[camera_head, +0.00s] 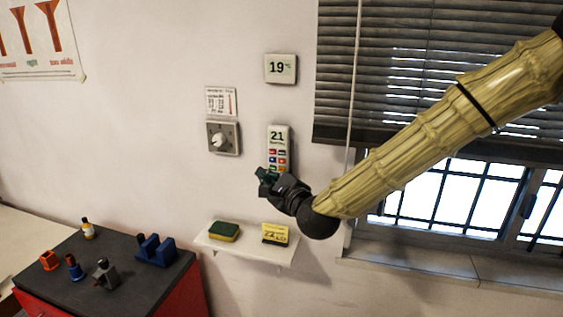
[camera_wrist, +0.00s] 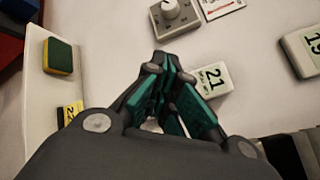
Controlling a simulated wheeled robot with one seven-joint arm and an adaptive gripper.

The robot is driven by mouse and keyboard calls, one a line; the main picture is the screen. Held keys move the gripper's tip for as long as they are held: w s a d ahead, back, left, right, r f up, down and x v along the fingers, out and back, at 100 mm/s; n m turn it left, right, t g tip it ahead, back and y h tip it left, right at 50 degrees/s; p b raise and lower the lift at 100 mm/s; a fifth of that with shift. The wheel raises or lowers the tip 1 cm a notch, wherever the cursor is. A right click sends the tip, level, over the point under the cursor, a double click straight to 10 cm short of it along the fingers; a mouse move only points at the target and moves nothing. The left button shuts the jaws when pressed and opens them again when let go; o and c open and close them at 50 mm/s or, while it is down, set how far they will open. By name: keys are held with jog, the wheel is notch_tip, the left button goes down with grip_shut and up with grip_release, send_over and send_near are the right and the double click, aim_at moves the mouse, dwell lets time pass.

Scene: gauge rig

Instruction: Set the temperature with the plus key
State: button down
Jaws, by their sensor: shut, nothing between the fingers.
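The white wall controller (camera_head: 278,136) shows 21 above rows of small coloured keys. The signs on the keys are too small to read, so I cannot tell which is plus. My gripper (camera_head: 266,178) is shut and empty, in front of the controller's lower left part in the head view. In the wrist view my gripper (camera_wrist: 163,62) hides most of the keys, and the controller's 21 display (camera_wrist: 213,78) shows just right of the fingertips. I cannot tell whether the fingertips touch it. A separate wall display (camera_head: 280,68) reads 19 °C. A yellow card (camera_head: 275,234) seems to read 22.
A dial panel (camera_head: 223,138) and a printed card (camera_head: 221,101) hang left of the controller. A small shelf (camera_head: 247,247) below holds a sponge (camera_head: 224,231) and the yellow card. Window blinds (camera_head: 400,80) are at right. A dark-topped red cabinet (camera_head: 120,270) bears several small items.

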jog(key=w+d, duration=0.2)
jog(key=w, duration=0.5)
jog(key=shift+w+d, duration=0.15)
jog(key=shift+d, duration=0.05)
jog(key=shift+w+f, duration=0.1)
jog(key=shift+w, duration=0.05)
dwell(1.4)
jog(key=shift+w+d, duration=0.2)
jog(key=shift+w, duration=0.05)
jog(key=shift+w+d+b, duration=0.1)
jog(key=shift+w+b, duration=0.25)
jog(key=shift+w, duration=0.1)
dwell(1.0)
jog(key=shift+s, duration=0.15)
jog(key=shift+s+a, duration=0.3)
jog(key=shift+s, duration=0.45)
jog(key=shift+s+a+b, duration=0.25)
jog(key=shift+s, duration=0.55)
jog(key=shift+s+a+b, duration=0.25)
jog(key=shift+s, duration=0.55)
jog(key=shift+s+a+b, duration=0.25)
jog(key=shift+s, duration=0.55)
